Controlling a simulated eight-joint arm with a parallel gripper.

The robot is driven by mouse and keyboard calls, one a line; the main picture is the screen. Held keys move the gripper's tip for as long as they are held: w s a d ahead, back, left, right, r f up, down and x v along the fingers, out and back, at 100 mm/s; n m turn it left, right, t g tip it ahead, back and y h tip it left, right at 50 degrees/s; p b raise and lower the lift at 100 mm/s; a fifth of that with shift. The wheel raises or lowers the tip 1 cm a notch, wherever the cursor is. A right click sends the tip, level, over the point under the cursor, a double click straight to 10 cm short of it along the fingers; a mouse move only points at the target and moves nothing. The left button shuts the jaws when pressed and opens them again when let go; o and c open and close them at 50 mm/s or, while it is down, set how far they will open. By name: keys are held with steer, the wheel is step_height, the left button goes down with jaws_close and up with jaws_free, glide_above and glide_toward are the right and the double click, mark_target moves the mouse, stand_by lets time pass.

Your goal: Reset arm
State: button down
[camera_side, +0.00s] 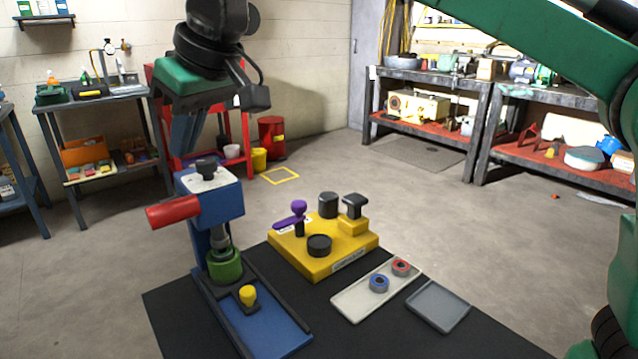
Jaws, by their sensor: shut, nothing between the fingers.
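My gripper (183,148) is in the upper left of the side view, with a green body and blue fingers pointing down. It is shut and empty, in the air above and slightly left of the blue press-like fixture (222,202). I cannot tell from this one view how far apart they are in depth. The fixture has a red cylinder (173,212) on its left side and a dark knob on its white top. A green round part (224,265) sits under its spindle. A yellow knob (248,295) stands on its blue base.
A yellow block (318,264) carries a purple lever (292,219) and several black parts. A pale tray (360,308) holds a red-ringed part (401,267) and a blue-ringed part (379,283). A grey tray (437,307) is empty. The black tabletop (400,345) is clear in front.

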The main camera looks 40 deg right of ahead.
steer(key=s+d+f+m+t+h, duration=0.1)
steer(key=s+d+f+m, duration=0.1)
steer(key=s+d+f, duration=0.4)
steer(key=s+d+f+m+t+h, duration=0.1)
steer(key=s+d+f+m, duration=0.2)
steer(key=s+d+f, duration=0.3)
steer(key=d+f, duration=0.4)
steer(key=d, duration=0.4)
steer(key=shift+s+d+h, duration=0.3)
steer(key=shift+s, duration=0.05)
